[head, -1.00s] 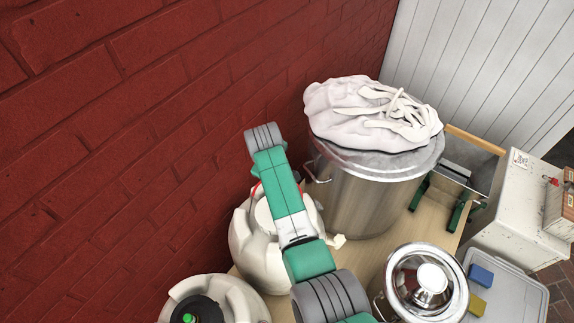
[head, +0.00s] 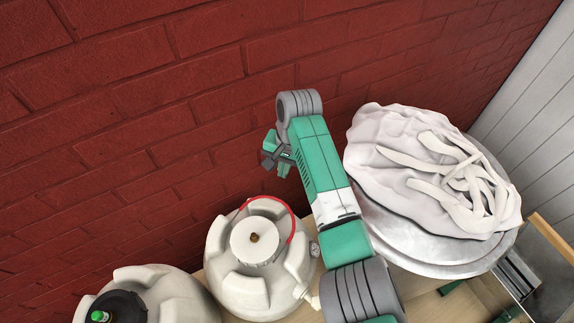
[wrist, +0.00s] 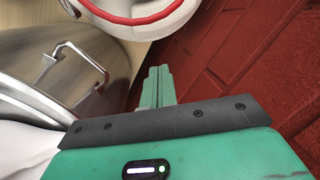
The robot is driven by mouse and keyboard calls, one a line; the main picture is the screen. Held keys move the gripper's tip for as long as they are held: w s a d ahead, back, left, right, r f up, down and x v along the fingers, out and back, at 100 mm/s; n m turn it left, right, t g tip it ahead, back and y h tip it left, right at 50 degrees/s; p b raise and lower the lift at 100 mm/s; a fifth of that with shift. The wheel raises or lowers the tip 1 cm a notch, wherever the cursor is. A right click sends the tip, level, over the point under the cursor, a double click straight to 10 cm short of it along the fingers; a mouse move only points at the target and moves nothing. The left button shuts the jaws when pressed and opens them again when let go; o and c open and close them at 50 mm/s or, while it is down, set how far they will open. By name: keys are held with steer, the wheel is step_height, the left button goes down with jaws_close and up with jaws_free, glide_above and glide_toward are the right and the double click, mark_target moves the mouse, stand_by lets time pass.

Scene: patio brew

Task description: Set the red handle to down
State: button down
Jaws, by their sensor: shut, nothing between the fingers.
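The red handle (head: 291,222) is a thin curved bail on the white rounded vessel (head: 240,288). It arcs around the back and right side of the vessel's pale round lid (head: 255,240). In the wrist view the red handle (wrist: 145,19) curves along the white vessel at the top edge. My gripper (head: 284,168) is above and behind the vessel, near the brick wall, apart from the handle. In the wrist view my gripper's green fingers (wrist: 158,72) are together and empty. I cannot tell the handle's exact tilt.
A large metal pot (head: 440,250) with a white cloth bundle (head: 430,170) on its lid stands to the right. A second white vessel (head: 185,295) with a black cap is at the lower left. The red brick wall (head: 150,110) rises close behind. A metal pot handle (wrist: 62,50) shows in the wrist view.

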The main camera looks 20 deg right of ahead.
steer(key=shift+s+a+f+b, duration=0.2)
steer(key=shift+s+a+f, duration=0.55)
steer(key=shift+f, duration=0.1)
steer(key=shift+s+a+f+b, duration=0.2)
steer(key=shift+s+a+f, duration=0.4)
steer(key=shift+a+f, duration=0.15)
